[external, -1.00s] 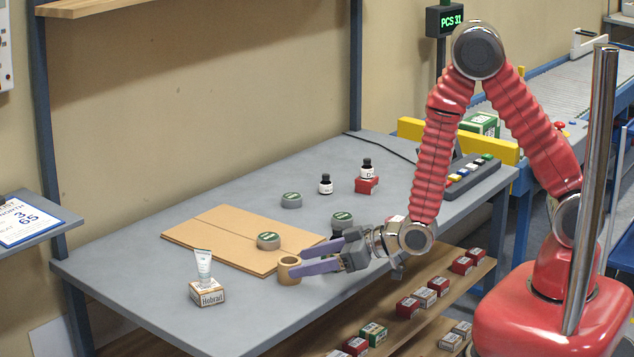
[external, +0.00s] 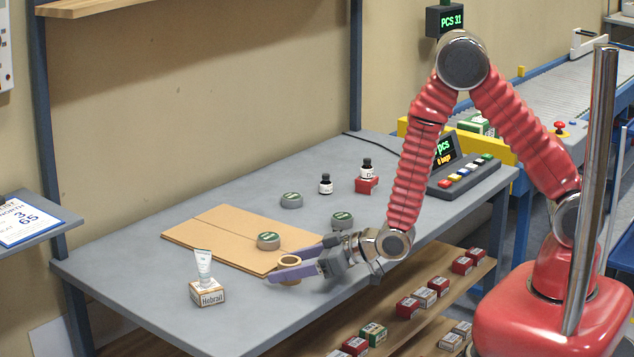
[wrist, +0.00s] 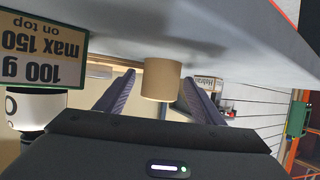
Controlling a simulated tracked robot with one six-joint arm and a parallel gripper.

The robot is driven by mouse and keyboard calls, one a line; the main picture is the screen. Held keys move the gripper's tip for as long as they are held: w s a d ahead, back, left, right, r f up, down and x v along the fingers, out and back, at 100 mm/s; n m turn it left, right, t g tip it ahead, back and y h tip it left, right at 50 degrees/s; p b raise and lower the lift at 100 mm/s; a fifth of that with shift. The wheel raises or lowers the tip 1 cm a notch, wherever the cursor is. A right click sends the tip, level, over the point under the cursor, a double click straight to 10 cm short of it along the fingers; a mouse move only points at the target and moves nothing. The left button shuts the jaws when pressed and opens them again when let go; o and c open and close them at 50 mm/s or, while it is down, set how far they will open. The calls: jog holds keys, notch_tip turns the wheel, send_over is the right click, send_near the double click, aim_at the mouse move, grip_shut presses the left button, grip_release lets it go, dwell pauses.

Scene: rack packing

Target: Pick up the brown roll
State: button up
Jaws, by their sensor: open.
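The brown roll (external: 289,264) stands on the grey table at the front edge of the flat cardboard. In the wrist view the roll (wrist: 160,80) sits between the two purple fingers, nearer their tips. My gripper (external: 285,262) is open and low over the table, with one finger on each side of the roll. In the wrist view a gap shows between the roll and each finger (wrist: 157,92).
Flat cardboard (external: 215,232) lies behind the roll, with a green-topped round tin (external: 268,241) on it. A Hobrail box (external: 207,292) with a white tube (external: 204,262) on top stands to the left. Another tin (external: 342,219) is behind my gripper.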

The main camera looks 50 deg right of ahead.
aim_at(288, 260)
jog(key=c, duration=1.1)
jog(key=shift+r, duration=0.1)
jog(key=shift+c, duration=0.2)
jog(key=shift+r, duration=4.95)
